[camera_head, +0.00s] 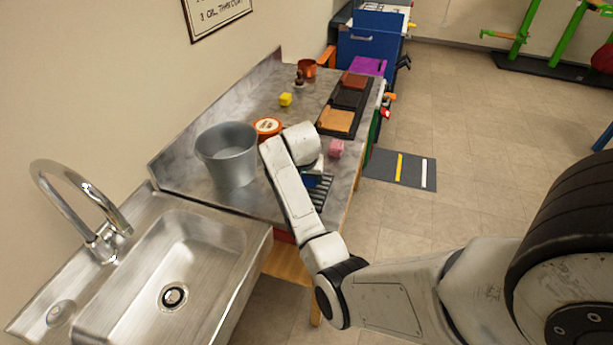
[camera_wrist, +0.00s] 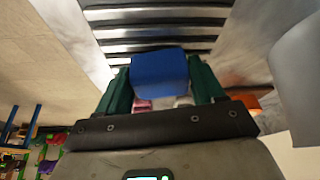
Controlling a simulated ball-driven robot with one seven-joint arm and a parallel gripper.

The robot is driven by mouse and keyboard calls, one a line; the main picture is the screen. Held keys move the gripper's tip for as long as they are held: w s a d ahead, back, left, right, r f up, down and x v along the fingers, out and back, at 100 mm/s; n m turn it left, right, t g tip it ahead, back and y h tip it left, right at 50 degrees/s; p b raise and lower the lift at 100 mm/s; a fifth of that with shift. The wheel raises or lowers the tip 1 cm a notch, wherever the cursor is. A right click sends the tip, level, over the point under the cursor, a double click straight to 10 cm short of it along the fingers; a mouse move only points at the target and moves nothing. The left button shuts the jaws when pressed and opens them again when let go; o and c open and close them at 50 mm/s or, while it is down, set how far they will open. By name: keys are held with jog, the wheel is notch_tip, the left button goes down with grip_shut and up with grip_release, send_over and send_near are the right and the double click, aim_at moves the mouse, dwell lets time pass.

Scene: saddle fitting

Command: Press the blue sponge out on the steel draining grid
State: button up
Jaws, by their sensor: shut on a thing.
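The blue sponge (camera_wrist: 160,74) is between the two green fingers of my gripper (camera_wrist: 161,85) in the wrist view, and the gripper is shut on it. In the head view a small part of the blue sponge (camera_head: 310,181) shows past my arm. The steel draining grid (camera_wrist: 150,33) fills the top of the wrist view, its dark slots running across behind the sponge. In the head view the grid (camera_head: 321,193) lies on the counter, partly hidden by my arm. I cannot tell whether the sponge touches the grid.
A metal bucket (camera_head: 227,157) stands left of my arm, near the sink (camera_head: 185,260). An orange-rimmed tin (camera_head: 267,126), a pink block (camera_head: 336,148), a yellow block (camera_head: 286,99) and a black tray (camera_head: 323,129) with brown pads are on the marble counter (camera_head: 249,88).

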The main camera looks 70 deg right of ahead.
jog(key=shift+r+p, duration=1.35)
jog(key=shift+r, duration=1.75)
